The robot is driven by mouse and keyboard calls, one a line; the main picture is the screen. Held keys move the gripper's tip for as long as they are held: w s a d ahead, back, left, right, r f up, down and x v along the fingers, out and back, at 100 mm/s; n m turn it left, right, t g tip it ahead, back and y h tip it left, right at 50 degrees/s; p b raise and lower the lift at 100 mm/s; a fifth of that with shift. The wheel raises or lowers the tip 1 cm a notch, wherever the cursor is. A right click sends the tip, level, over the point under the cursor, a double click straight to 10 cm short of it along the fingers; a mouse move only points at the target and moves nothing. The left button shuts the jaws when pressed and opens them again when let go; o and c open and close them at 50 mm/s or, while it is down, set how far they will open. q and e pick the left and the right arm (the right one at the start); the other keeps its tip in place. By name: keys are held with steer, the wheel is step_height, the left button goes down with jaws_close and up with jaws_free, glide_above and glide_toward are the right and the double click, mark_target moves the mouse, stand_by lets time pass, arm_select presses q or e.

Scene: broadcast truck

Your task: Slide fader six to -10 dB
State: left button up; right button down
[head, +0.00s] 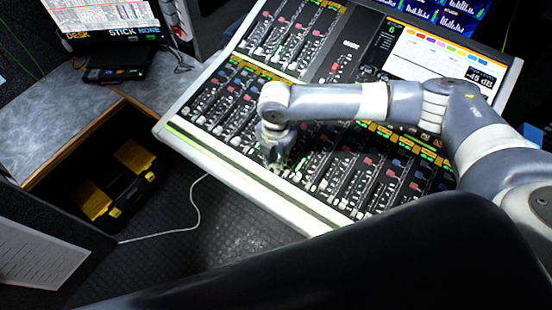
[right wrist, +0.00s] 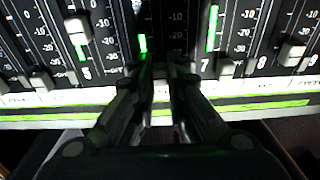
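The mixing console (head: 180,128) fills the middle of the head view, with rows of faders. My right gripper (head: 277,158) points down at its near fader bank. In the right wrist view my gripper's two fingers (right wrist: 162,76) stand close together, in the lane between numbers 5 and 7. A small gap shows between them. The cap of fader six and its number are hidden, so I cannot tell whether the fingers hold it. A green level bar (right wrist: 143,44) shows beside the left finger. The console screen (head: 432,60) reads -45 dB. My left gripper is not in view.
Fader five's cap (right wrist: 77,28) sits higher up its track. Another cap (right wrist: 226,67) is low, close to the right finger. The console's front edge (right wrist: 40,118) lies just below. A yellow-and-black case (head: 122,185) stands under the desk (head: 40,125) at left.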

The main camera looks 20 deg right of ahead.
steer(key=w+d+p, duration=0.1)
steer(key=d, duration=0.1)
steer(key=w+d+r, duration=0.1)
steer(key=w+d, duration=0.1)
steer(key=shift+w+p, duration=0.1)
steer(key=shift+p, duration=0.3)
steer(key=shift+w+d+f, duration=0.1)
steer(key=shift+d, duration=0.05)
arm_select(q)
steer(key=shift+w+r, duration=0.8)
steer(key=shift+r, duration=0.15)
arm_select(e)
steer(key=c, duration=1.9)
jaws_free()
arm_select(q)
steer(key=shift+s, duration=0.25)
arm_select(e)
step_height(320, 180, up, 12)
steer(key=shift+r, duration=0.1)
